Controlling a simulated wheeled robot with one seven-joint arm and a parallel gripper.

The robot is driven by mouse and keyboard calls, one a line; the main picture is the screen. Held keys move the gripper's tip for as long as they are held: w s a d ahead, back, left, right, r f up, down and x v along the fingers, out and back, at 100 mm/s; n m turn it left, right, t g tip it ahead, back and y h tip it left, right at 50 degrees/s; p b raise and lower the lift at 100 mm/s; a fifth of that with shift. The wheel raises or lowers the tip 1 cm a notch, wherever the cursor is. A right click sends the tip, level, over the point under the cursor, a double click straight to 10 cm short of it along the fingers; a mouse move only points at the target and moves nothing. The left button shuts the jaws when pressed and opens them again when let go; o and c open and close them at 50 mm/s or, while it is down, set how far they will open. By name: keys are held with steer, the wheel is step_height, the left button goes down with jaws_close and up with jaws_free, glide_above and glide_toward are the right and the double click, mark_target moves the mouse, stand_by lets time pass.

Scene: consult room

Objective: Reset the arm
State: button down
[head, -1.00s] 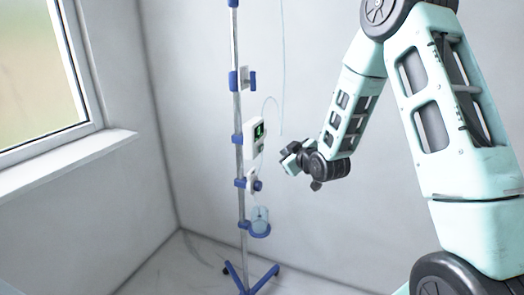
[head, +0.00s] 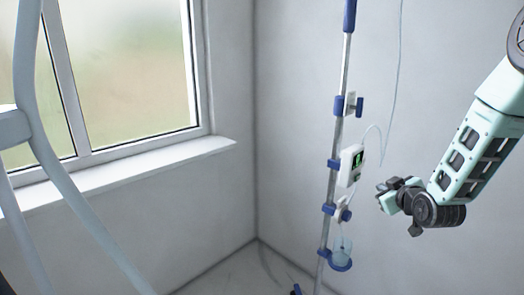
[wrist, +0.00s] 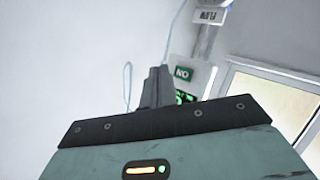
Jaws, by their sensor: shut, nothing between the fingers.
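My gripper (head: 386,194) is in the right half of the head view, on the end of my pale green arm. It is near the IV stand (head: 334,180), just to the right of its pump box (head: 351,165) and a little lower in the picture. In the wrist view my gripper (wrist: 156,78) shows dark fingers close together and holding nothing. Behind the fingers, the pump's green display (wrist: 184,97) and a green "NO" label (wrist: 182,73) show, partly hidden.
Blue clamps and a blue-ringed cup (head: 341,260) are on the stand's pole. A thin clear tube (head: 394,80) hangs right of the pole. A window with a white sill (head: 130,170) is at left. Pale, blurred tubular parts (head: 45,130) cross the left edge.

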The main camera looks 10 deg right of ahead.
steer(key=s+a+r+n+g+y, duration=0.15)
steer(key=s+a, duration=0.25)
steer(key=a, duration=0.4)
steer(key=s+a+g+y+p, duration=0.1)
steer(key=s+a+g, duration=0.2)
steer(key=s+a, duration=0.3)
steer(key=s+a+g+y, duration=0.1)
steer(key=s+a+g, duration=0.2)
steer(key=a, duration=0.6)
steer(key=s+a+r+n+g+h, duration=0.1)
steer(key=s+a+g, duration=0.1)
steer(key=s, duration=1)
steer(key=s+a+r+g+h, duration=0.1)
steer(key=s+a+r+g, duration=0.1)
steer(key=s, duration=1)
steer(key=a+g, duration=0.1)
steer(key=g, duration=0.1)
steer(key=shift+r+n+g+p, duration=0.15)
steer(key=shift+n+g+p, duration=0.2)
steer(key=shift+w, duration=0.1)
